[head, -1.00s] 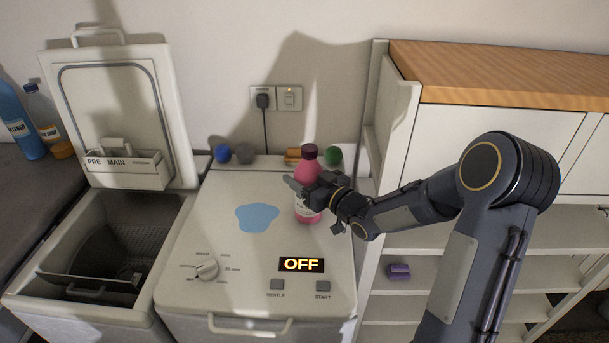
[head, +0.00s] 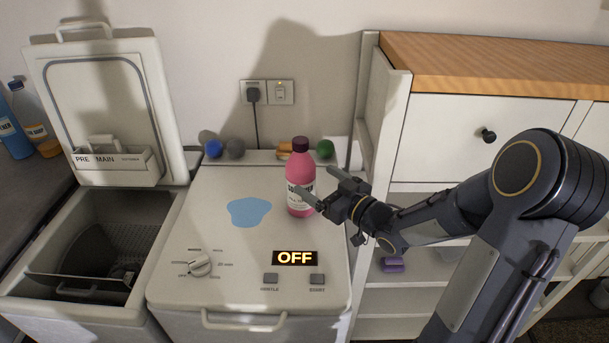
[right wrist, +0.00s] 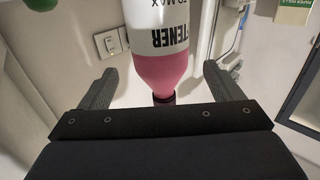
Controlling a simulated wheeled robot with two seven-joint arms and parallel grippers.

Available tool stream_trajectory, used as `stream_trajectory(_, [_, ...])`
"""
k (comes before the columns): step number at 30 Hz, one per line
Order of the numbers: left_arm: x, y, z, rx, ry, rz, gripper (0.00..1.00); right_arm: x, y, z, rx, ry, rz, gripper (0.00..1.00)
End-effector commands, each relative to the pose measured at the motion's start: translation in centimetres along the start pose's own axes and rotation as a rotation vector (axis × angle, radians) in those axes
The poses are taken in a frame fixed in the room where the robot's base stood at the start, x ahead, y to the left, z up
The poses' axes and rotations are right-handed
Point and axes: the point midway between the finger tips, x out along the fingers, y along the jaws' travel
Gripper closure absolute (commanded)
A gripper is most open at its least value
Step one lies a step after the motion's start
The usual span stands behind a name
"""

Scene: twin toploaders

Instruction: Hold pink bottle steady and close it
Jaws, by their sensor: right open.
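The pink bottle (head: 300,178) stands upright on the closed lid of the right-hand toploader, with a dark cap (head: 300,145) on its neck and a white label. In the right wrist view the bottle (right wrist: 163,72) appears upside down, ahead of the fingers. My right gripper (head: 322,187) is open and empty, just right of the bottle, its fingers pointing toward it. I cannot tell whether the cap is tight. My left gripper is out of view.
A blue puddle (head: 249,212) lies on the lid left of the bottle. Coloured balls (head: 325,149) line the back ledge. The left toploader's lid (head: 108,110) stands open. A white cabinet (head: 470,140) with shelves is at right, with a purple item (head: 392,265) on a shelf.

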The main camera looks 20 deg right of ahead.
Motion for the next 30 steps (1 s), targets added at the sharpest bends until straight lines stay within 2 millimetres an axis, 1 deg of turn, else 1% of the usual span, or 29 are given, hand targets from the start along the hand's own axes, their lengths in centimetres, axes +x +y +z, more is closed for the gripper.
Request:
stream_trajectory(1, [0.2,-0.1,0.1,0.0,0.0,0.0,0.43,-1.0,0.0,0.1,-0.002,-0.001,0.003,0.14])
stream_trajectory(3, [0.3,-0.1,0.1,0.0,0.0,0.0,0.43,-2.1,0.1,0.1,-0.001,-0.001,0.003,0.14])
stream_trajectory(6, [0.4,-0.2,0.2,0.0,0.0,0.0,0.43,-3.1,0.0,0.1,0.0,0.0,0.001,0.14])
stream_trajectory(9, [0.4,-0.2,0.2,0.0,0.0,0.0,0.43,-3.6,0.0,0.0,0.001,0.0,0.0,0.14])
stream_trajectory(23, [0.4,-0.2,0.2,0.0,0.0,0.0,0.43,-3.8,0.0,-0.1,-0.002,-0.005,0.005,0.14])
stream_trajectory(26, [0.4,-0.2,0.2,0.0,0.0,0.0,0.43,-3.8,0.2,-0.3,-0.013,-0.035,0.036,0.14])
stream_trajectory(30, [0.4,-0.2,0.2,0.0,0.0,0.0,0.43,-4.2,1.0,-0.8,-0.029,-0.129,0.136,0.14])
